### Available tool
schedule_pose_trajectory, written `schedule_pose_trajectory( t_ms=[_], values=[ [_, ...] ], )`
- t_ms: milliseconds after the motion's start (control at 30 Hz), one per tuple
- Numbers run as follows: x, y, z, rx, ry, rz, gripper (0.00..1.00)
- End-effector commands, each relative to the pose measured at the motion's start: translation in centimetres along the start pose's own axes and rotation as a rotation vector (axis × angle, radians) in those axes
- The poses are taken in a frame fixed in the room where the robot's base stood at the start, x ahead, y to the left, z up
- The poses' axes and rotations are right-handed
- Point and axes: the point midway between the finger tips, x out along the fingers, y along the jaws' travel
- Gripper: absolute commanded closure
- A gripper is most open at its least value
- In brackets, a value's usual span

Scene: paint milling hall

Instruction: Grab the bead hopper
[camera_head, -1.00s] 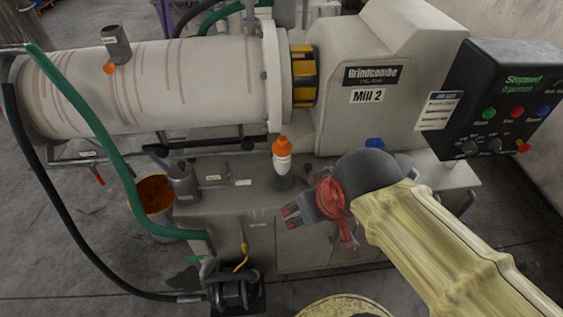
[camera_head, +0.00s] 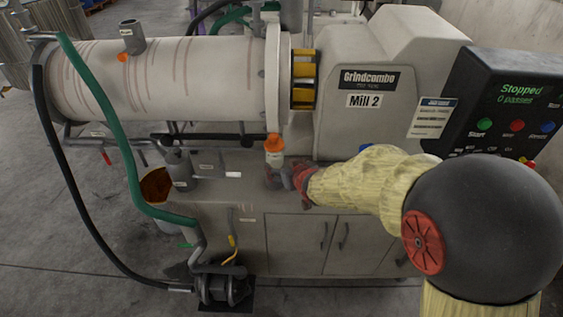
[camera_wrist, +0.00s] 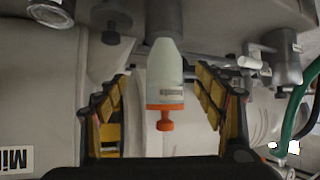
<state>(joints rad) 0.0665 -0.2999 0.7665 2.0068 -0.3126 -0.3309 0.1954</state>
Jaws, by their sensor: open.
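A white bottle-shaped container with an orange cap (camera_head: 275,152), which I take for the bead hopper, stands at the mill's front, below the end of the white cylinder. In the wrist view, the container (camera_wrist: 166,75) appears upside down, with its base towards a dark grey cylindrical holder and a small label too blurred to read. My gripper (camera_wrist: 163,92) is open, its yellow-padded fingers to either side of the container with a visible gap on each side. In the head view, my gripper (camera_head: 277,178) is low beside the container, and its fingers are partly hard to make out.
The mill's cylinder (camera_head: 190,75) overhangs the bench. A control panel (camera_head: 508,100) is at right.

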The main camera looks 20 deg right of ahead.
Motion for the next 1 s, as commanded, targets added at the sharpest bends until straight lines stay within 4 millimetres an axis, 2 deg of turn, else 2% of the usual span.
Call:
schedule_pose_trajectory(
  t_ms=[33,167,467,733,1000],
  values=[
    [0.0,-0.2,-0.9,0.003,0.034,-0.009,0.31],
    [0.1,-0.6,-2.2,0.016,0.084,-0.021,0.31],
    [3.1,-0.6,-2.4,0.022,0.085,-0.021,0.31],
    [6.8,-0.6,-2.8,0.022,0.084,-0.02,0.31],
    [7.6,-0.6,-3.1,0.022,0.085,-0.02,0.31]
  ],
)
